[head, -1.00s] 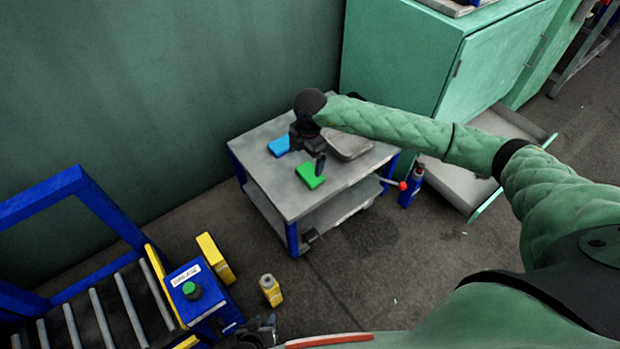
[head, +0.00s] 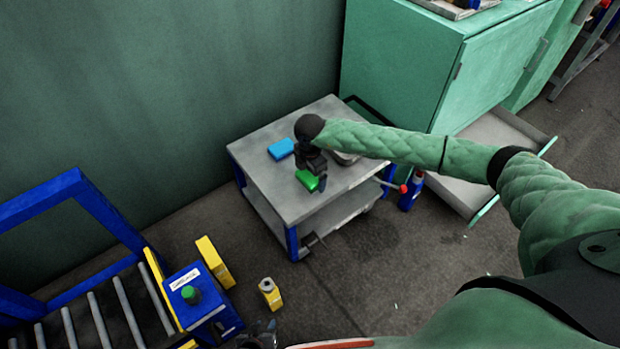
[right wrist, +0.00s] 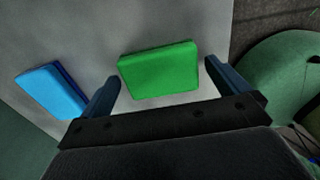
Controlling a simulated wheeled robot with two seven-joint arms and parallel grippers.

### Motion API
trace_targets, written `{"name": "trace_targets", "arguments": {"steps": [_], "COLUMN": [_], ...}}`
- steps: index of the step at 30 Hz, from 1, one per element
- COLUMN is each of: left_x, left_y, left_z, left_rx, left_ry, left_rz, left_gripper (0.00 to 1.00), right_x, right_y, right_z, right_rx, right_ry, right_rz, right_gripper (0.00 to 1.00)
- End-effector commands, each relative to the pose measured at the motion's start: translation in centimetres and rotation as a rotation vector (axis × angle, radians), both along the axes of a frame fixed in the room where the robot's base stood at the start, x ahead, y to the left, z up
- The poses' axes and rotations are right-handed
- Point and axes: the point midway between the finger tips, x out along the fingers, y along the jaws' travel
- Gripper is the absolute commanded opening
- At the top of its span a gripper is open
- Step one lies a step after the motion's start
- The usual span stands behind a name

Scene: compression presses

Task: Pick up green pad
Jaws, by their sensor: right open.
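The green pad (head: 308,182) lies on the grey top of a small cart (head: 262,180). In the right wrist view the green pad (right wrist: 160,70) sits ahead of and between my two spread fingers, with a gap on each side. My right gripper (head: 312,180) is open and low over the pad, partly covering it in the head view; I cannot tell whether a finger touches it. My left gripper (head: 262,333) shows only in part at the bottom edge, and its jaws are unclear.
A blue pad (head: 281,149) lies on the cart, left of the green one in the right wrist view (right wrist: 52,90). A grey object (head: 345,158) is mostly hidden behind my right arm. A blue bottle (head: 411,191) and an open drawer (head: 505,140) are right of the cart.

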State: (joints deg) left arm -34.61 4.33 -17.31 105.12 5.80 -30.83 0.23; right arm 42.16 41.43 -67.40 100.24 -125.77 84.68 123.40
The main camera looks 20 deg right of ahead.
Motion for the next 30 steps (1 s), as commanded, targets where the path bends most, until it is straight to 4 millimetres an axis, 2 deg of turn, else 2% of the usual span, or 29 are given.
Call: {"name": "trace_targets", "arguments": {"steps": [4, 10, 14, 15, 23, 26, 30], "left_x": [-0.1, -0.1, -0.1, -0.1, 0.2, 0.2, 0.3], "left_y": [0.0, 0.0, 0.0, 0.0, 0.0, 0.0, 0.0], "left_z": [0.0, 0.0, 0.0, 0.0, 0.1, 0.3, 0.4], "left_rx": [0.000, 0.000, 0.000, 0.000, -0.001, 0.000, 0.000], "left_ry": [0.002, 0.001, 0.001, 0.000, -0.003, -0.004, -0.004], "left_rz": [0.000, 0.001, 0.001, 0.000, 0.001, 0.001, 0.001], "left_gripper": [0.33, 0.33, 0.33, 0.33, 0.33, 0.33, 0.33], "right_x": [0.0, 0.0, 0.0, 0.0, 0.0, 0.0, 0.1], "right_y": [0.0, 0.0, 0.0, 0.0, 0.0, 0.0, 0.1], "right_z": [0.0, 0.0, 0.1, 0.1, 0.5, 1.5, 4.1], "right_rx": [0.000, 0.001, 0.001, 0.001, 0.001, 0.001, 0.002], "right_ry": [0.000, 0.000, 0.000, 0.000, 0.000, -0.001, -0.002], "right_rz": [0.000, 0.000, 0.000, 0.000, 0.000, 0.000, 0.001], "right_gripper": [0.98, 0.60, 0.59, 0.56, 0.56, 0.56, 0.56]}}
